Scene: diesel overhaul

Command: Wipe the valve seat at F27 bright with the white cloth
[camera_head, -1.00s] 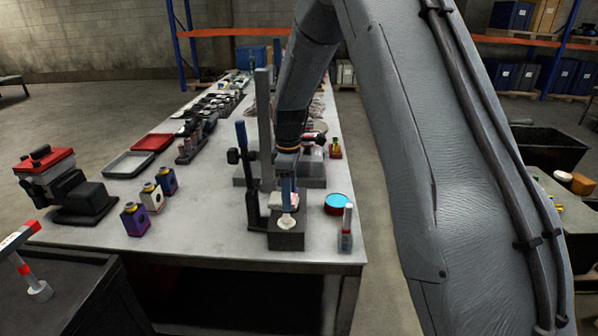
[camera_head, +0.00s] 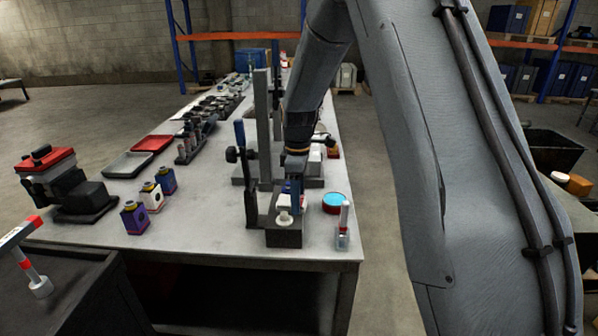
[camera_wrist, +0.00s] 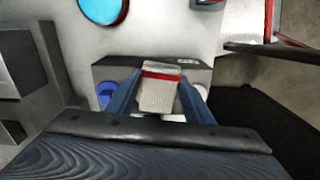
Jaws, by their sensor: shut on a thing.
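My gripper (camera_head: 293,196) is over the small dark block (camera_head: 286,238) at the near end of the bench. In the wrist view my gripper (camera_wrist: 160,105) is shut on a folded white cloth (camera_wrist: 158,97) with a red stripe. The dark block also shows behind the cloth in the wrist view (camera_wrist: 110,72). A white round knob-like part (camera_head: 284,219) stands on the block's near side. I cannot make out a valve seat or an F27 label; whether the cloth touches the block is unclear.
A black upright stand (camera_head: 251,180) is close left of the block. A round tin with a blue top (camera_head: 336,201) and a small clear bottle (camera_head: 343,228) stand to its right. Several small bottles (camera_head: 151,196) stand farther left. The bench between them and the stand is clear.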

